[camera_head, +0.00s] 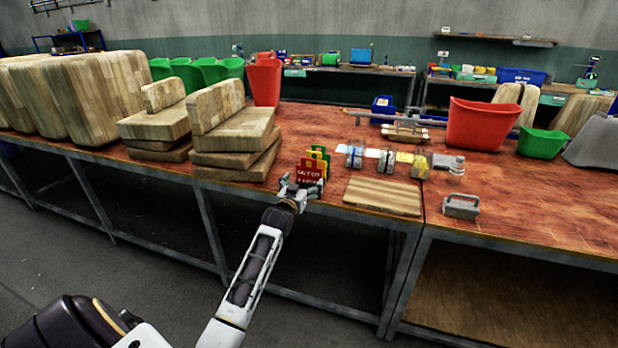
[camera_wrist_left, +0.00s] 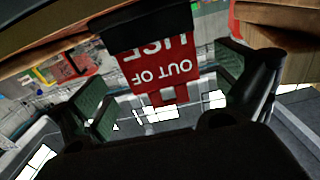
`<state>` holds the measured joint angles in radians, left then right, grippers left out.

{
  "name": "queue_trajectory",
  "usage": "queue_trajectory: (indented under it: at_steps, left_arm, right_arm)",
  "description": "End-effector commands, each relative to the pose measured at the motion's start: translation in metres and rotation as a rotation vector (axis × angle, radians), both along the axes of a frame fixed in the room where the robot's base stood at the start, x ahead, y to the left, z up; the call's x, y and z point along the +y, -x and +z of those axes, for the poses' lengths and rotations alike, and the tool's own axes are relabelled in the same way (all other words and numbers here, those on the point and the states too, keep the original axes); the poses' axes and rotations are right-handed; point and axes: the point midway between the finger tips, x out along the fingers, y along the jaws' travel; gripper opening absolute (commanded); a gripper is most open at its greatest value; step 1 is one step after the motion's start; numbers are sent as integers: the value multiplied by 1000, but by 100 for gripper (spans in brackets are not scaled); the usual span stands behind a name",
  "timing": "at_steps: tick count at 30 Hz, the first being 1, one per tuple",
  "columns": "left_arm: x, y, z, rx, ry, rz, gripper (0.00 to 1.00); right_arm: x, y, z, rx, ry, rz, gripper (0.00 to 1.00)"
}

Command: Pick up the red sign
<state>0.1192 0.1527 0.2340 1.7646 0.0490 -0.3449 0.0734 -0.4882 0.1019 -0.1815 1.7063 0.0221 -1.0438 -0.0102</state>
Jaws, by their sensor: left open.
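The red sign (camera_head: 308,174) stands near the front edge of the wooden workbench, with a green and a yellow sign (camera_head: 319,155) close behind it. In the left wrist view the red sign (camera_wrist_left: 160,68) shows white letters reading "OUT OF USE", upside down. My left gripper (camera_head: 301,187) is at the front of the red sign, at the bench edge. In the left wrist view its two green-padded fingers (camera_wrist_left: 162,103) are apart, one on each side of the sign's lettered part. I cannot tell whether either touches it. My right gripper is not in view.
Stacked wooden boards (camera_head: 235,145) stand left of the signs. A flat wooden board (camera_head: 382,196) lies to the right, with several small devices (camera_head: 387,161) behind it. A grey block with a handle (camera_head: 461,206), a red bin (camera_head: 482,124) and a green bin (camera_head: 541,143) are farther right.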

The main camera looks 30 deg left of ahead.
Motion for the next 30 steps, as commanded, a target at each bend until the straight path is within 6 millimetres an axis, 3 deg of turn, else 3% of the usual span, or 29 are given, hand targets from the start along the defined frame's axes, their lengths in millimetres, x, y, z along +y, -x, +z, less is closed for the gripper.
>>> queue_trajectory:
  at_steps: [11,18,30]
  left_arm:
    - [1,-7,0,-2,0,0,100]
    - [4,-24,-1,-1,0,0,100]
    - [10,-49,-1,-1,0,0,100]
  right_arm:
    - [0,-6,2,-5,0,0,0]
    - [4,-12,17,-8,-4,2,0]
    - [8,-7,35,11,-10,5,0]
